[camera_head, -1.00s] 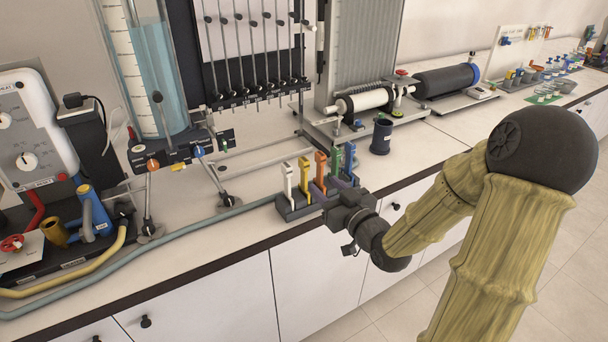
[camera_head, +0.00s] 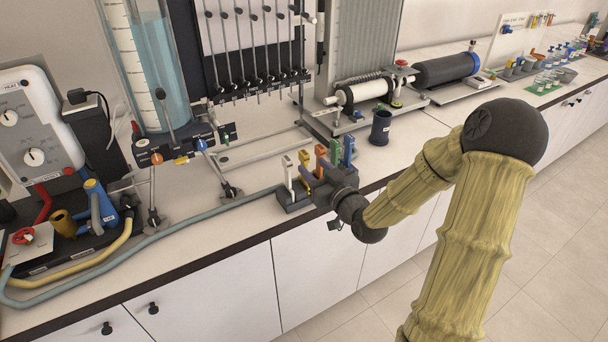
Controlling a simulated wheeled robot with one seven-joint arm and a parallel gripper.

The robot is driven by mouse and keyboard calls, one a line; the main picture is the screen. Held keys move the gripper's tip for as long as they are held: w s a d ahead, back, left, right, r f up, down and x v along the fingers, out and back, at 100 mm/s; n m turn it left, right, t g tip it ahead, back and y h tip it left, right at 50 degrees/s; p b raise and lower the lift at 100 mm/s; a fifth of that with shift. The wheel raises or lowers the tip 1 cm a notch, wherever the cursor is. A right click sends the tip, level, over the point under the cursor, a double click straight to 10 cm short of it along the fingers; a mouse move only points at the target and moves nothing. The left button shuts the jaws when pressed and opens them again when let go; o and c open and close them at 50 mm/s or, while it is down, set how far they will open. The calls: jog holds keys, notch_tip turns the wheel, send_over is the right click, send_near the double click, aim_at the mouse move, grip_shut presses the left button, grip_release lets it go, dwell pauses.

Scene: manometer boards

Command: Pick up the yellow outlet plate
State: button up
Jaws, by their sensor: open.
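The yellow outlet plate (camera_head: 304,160) stands upright in a dark rack (camera_head: 289,200) near the front edge of the bench, in the head view. A white plate stands to its left and orange, blue and green plates to its right. The fingers and wrist hide the lower parts of several plates. I cannot tell whether a finger touches the yellow plate or which plate lies between the fingers.
A dark cup (camera_head: 380,127) stands right of the rack. Behind are a manometer board (camera_head: 258,50) and a water column (camera_head: 152,70) on a metal frame. A grey hose (camera_head: 190,217) runs along the bench to the left. The floor in front is clear.

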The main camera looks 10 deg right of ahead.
aim_at(307, 158)
jog(key=x, duration=0.4)
jog(key=shift+w+d+f+p, duration=0.1)
jog(key=shift+w+d+p, duration=0.05)
jog(key=shift+w+p, duration=0.15)
grip_shut()
